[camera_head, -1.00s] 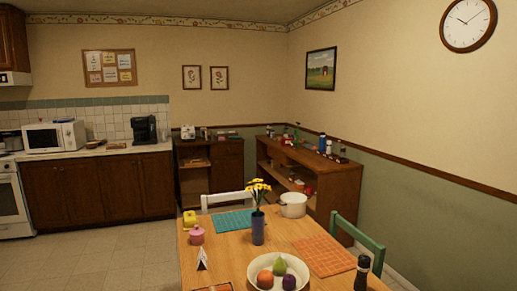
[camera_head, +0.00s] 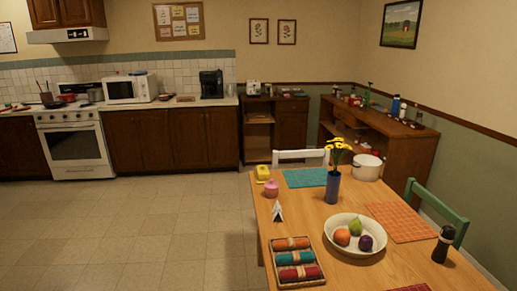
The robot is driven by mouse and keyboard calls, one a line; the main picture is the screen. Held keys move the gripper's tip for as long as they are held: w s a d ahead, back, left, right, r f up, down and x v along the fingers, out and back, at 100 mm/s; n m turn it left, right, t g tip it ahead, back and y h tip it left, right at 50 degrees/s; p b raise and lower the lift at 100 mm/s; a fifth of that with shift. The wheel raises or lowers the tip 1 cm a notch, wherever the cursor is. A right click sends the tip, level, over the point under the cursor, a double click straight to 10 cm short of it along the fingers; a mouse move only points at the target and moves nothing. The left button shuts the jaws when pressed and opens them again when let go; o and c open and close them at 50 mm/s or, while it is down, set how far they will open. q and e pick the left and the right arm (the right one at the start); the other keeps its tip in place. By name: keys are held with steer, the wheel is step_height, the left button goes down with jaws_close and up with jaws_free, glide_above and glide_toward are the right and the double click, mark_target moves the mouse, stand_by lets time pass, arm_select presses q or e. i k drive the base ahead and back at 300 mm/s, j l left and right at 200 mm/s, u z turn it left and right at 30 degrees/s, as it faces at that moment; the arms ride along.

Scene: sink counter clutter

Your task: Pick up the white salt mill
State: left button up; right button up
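I cannot make out a white salt mill for certain in the head view. A small white upright item (camera_head: 403,110) stands on the wooden sideboard at the right, beside a blue bottle (camera_head: 395,105). It is too small to tell what it is. A dark mill-like shaker with a light band (camera_head: 443,245) stands upright at the right edge of the dining table. Neither of my grippers is in view.
The dining table (camera_head: 300,218) holds a fruit bowl (camera_head: 336,236), a blue vase (camera_head: 332,187), a white pot (camera_head: 367,168) and a tray of rolled cloths (camera_head: 283,277). Chairs (camera_head: 437,212) stand around it. Open floor (camera_head: 140,225) lies left.

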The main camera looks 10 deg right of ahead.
mark_target(403, 111)
steer(key=i+j, duration=0.25)
steer(key=j, duration=0.2)
steer(key=i+j+u, duration=0.1)
steer(key=i+j, duration=0.2)
steer(key=j, duration=0.15)
steer(key=i+j, duration=0.3)
steer(key=i, duration=0.6)
steer(key=i+j+z, duration=0.15)
steer(key=i, duration=0.45)
steer(key=i+j, duration=0.1)
steer(key=i, duration=2.4)
steer(key=i+l+z, duration=0.1)
steer(key=i+z, duration=0.3)
steer(key=i, duration=0.25)
steer(key=i+j+z, duration=0.1)
steer(key=i+z, duration=0.25)
steer(key=i, duration=0.25)
steer(key=i+j+z, duration=0.4)
steer(key=i, duration=0.25)
steer(key=i+l+z, duration=0.25)
steer(key=i+z, duration=0.2)
steer(key=i+l+z, duration=0.15)
steer(key=i+z, duration=0.3)
steer(key=i+j+z, duration=0.1)
steer(key=i+z, duration=0.35)
steer(key=i+j+z, duration=0.2)
steer(key=i+z, duration=0.25)
